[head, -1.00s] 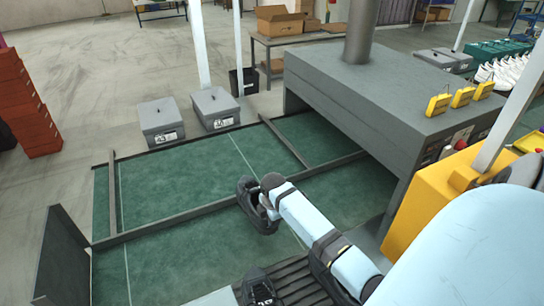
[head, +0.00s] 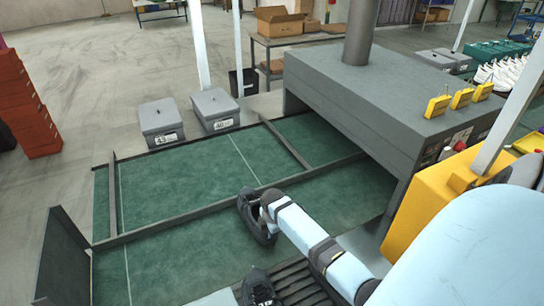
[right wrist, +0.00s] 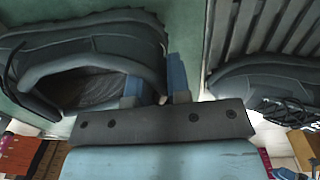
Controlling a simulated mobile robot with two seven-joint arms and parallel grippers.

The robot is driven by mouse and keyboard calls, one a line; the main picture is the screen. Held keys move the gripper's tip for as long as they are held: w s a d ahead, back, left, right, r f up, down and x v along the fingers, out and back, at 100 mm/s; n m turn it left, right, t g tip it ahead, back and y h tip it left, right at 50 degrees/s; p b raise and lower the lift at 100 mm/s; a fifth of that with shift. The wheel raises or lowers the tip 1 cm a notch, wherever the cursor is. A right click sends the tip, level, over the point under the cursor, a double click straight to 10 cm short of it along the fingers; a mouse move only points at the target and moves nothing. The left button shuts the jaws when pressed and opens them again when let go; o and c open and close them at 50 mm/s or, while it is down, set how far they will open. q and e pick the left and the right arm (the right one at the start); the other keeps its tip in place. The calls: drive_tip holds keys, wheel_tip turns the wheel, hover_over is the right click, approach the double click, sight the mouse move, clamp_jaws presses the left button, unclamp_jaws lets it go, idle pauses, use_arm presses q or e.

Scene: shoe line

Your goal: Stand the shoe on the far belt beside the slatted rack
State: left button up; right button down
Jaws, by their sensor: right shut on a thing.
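A dark shoe (head: 250,217) is held by my right gripper (head: 265,199) over the near lane of the green belt (head: 185,259), close to the middle rail. In the right wrist view the shoe (right wrist: 90,52) fills the upper left, opening towards the camera. The right gripper's blue fingers (right wrist: 155,88) are shut on the rim at one end of it. I cannot tell whether its sole touches the belt. A second dark shoe (head: 258,287) stands on the slatted rack (head: 304,284) at the bottom; this shoe also shows in the right wrist view (right wrist: 262,75). My left gripper is not in view.
A dark rail (head: 190,216) divides the green belt into two lanes. A grey tunnel machine (head: 380,90) covers the belt's right end. A dark upright panel (head: 62,260) stands at the left end. The belt left of the held shoe is clear.

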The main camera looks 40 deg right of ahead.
drive_tip(key=c, duration=1.1)
unclamp_jaws()
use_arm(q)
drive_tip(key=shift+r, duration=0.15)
use_arm(e)
drive_tip(key=r, duration=0.4)
drive_tip(key=r+b, duration=0.1)
drive_tip(key=r, duration=0.7)
drive_tip(key=shift+s, duration=0.25)
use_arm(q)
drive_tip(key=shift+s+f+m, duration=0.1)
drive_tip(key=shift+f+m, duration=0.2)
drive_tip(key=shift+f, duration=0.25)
use_arm(e)
drive_tip(key=shift+r, duration=0.4)
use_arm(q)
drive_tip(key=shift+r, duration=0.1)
